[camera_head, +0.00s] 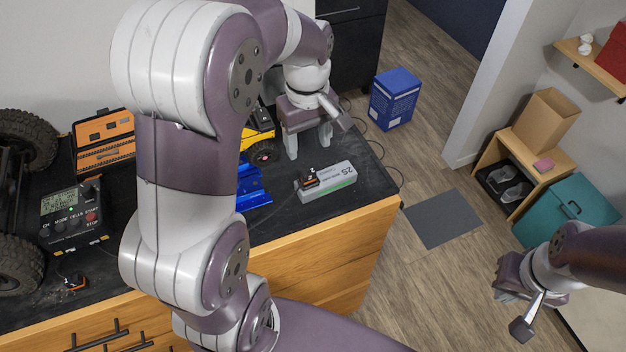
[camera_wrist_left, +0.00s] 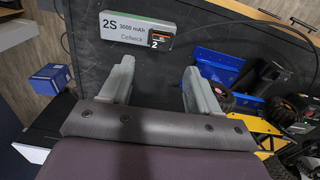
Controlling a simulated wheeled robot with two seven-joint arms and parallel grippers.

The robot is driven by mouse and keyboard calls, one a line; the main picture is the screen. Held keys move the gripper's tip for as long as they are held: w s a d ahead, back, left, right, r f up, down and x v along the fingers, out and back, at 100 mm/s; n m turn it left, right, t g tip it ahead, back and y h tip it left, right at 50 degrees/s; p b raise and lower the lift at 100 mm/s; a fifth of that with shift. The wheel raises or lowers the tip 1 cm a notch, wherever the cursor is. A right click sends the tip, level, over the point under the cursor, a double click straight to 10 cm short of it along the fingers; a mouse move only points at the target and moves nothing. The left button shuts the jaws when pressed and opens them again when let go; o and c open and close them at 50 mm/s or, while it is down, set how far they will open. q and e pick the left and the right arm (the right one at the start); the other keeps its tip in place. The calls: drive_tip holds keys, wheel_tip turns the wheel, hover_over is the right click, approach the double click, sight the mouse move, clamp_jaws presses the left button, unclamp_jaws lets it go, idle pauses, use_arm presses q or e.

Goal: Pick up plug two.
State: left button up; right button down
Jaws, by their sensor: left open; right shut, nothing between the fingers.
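Plug two (camera_head: 308,178), a small black block with an orange and white label, is at the left end of the grey 2S battery (camera_head: 336,183) on the dark worktop. In the left wrist view, plug two (camera_wrist_left: 160,41) shows a "2" at the corner of the battery (camera_wrist_left: 122,30). My left gripper (camera_head: 308,143) is open and points down behind the battery, apart from it. In the left wrist view, the fingers of my left gripper (camera_wrist_left: 158,72) are spread and empty, with plug two just beyond the gap. My right gripper (camera_head: 512,282) is shut and empty, away over the floor side.
A blue tray (camera_head: 253,188) and a yellow vehicle (camera_head: 258,138) are left of the battery. A charger (camera_head: 72,215), another plug (camera_head: 72,283) and large tyres are further left. The worktop's right edge (camera_head: 385,180) is close to the battery.

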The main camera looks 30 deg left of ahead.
use_arm(q)
drive_tip(key=b, duration=0.2)
hover_over(307, 171)
drive_tip(key=f, duration=0.4)
drive_tip(key=shift+w+d+f, duration=0.15)
drive_tip(key=shift+d, duration=0.1)
drive_tip(key=shift+w+f, duration=0.1)
drive_tip(key=shift+f, duration=0.15)
drive_tip(key=f, duration=0.1)
drive_tip(key=f+p, duration=0.1)
drive_tip(key=f, duration=0.1)
drive_tip(key=shift+s+a+f+p, duration=0.2)
drive_tip(key=shift+s+f+p, duration=0.05)
drive_tip(key=shift+f+p, duration=0.15)
drive_tip(key=shift+f, duration=0.35)
drive_tip(key=shift+w+f, duration=0.1)
use_arm(e)
drive_tip(key=shift+w+d+f, duration=0.1)
drive_tip(key=shift+w+f, duration=0.1)
drive_tip(key=shift+f, duration=0.95)
use_arm(q)
drive_tip(key=c, duration=1)
